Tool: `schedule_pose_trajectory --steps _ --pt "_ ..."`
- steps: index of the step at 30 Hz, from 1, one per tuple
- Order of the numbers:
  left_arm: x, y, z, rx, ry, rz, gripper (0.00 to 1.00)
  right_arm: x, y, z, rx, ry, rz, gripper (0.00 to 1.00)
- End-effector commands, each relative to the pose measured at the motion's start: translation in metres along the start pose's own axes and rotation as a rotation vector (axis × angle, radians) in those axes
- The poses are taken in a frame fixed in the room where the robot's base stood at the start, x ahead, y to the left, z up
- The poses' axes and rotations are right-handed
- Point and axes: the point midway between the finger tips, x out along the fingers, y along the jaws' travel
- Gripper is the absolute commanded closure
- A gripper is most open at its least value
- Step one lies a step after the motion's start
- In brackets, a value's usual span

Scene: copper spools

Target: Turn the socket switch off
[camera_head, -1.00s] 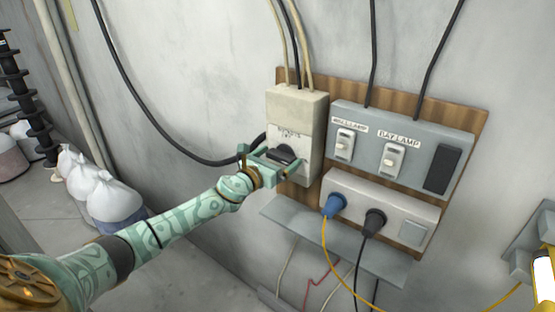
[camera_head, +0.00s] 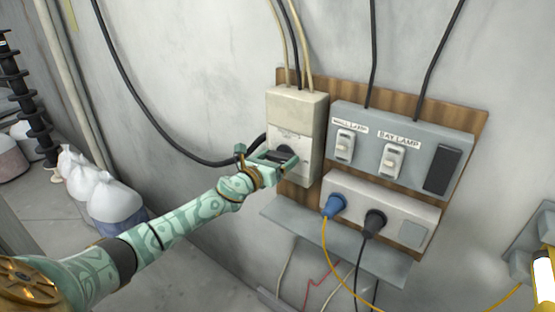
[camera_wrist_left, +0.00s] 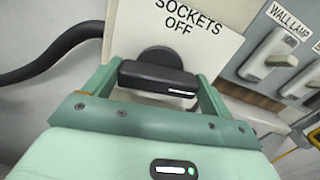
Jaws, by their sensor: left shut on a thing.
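The socket switch is a black rotary handle (camera_head: 275,156) on the front of a cream box (camera_head: 297,105) on the wall. In the left wrist view, the handle (camera_wrist_left: 158,77) lies nearly level, with a white mark near its right end. The label above it (camera_wrist_left: 188,17) reads "SOCKETS OFF". My left gripper (camera_head: 267,154) is at the handle. In the left wrist view, its two green fingers (camera_wrist_left: 160,85) are shut on the handle's two ends. The box's lower face is partly hidden behind the gripper. My right gripper is not in view.
Right of the box is a grey panel (camera_head: 370,140) with wall lamp and bay lamp switches. Below it is a socket strip (camera_head: 290,188) with a blue plug (camera_head: 334,205) and a black plug (camera_head: 375,222). A grey ledge (camera_head: 340,246) juts out underneath. A black cable (camera_head: 150,122) hangs left.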

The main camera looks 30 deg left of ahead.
Motion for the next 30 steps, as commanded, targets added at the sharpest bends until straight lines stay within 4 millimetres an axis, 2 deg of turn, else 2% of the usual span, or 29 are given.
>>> schedule_pose_trajectory --steps 30 --pt "0.0 0.005 -0.002 -0.949 0.0 0.002 0.39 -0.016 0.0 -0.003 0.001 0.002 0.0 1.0"
